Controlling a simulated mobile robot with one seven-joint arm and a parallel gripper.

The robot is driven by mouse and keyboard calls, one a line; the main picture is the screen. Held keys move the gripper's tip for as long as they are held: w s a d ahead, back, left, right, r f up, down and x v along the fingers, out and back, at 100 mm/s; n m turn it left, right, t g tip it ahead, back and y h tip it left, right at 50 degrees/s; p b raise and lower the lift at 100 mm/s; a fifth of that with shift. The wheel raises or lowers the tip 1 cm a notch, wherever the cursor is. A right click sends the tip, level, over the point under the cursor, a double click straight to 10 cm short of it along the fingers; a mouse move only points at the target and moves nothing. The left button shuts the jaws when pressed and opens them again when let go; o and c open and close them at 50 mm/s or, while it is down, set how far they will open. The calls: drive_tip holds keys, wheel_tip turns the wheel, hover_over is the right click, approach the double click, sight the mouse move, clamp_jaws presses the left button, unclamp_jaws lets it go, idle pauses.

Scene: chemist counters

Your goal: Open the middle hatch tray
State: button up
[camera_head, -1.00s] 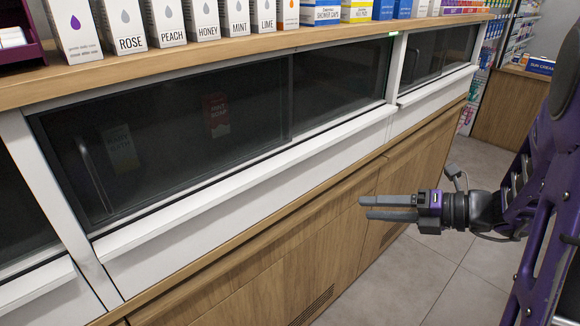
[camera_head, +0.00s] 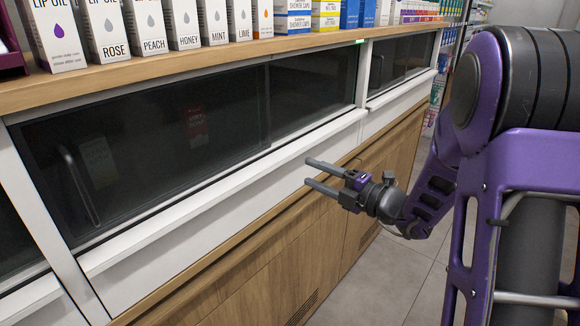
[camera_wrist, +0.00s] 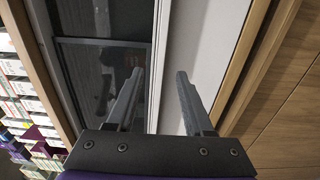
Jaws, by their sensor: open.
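The middle hatch (camera_head: 170,130) is a long dark glass front in a white frame, with a vertical bar handle (camera_head: 78,185) near its left end. Below the glass runs its white tray front (camera_head: 215,218) with a projecting lip. The tray looks closed, flush in the counter. My gripper (camera_head: 307,172) is open and empty, in front of the right part of the tray, fingers pointing left towards it. In the wrist view the fingers (camera_wrist: 160,72) are apart, with the white tray front (camera_wrist: 205,40) and dark glass (camera_wrist: 105,75) beyond. Contact with the tray is not visible.
Labelled lip oil boxes (camera_head: 125,28) and other boxed goods line the wooden counter top (camera_head: 120,75). Wooden panels (camera_head: 270,260) stand below the tray. Another hatch (camera_head: 400,60) adjoins at the right. The floor (camera_head: 375,285) in front is clear.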

sight(284, 161)
drive_tip(key=x, duration=0.7)
drive_tip(key=shift+w+a+b, duration=0.15)
drive_tip(key=shift+a+b, duration=0.1)
drive_tip(key=shift+b, duration=0.05)
clamp_jaws()
idle(1.0)
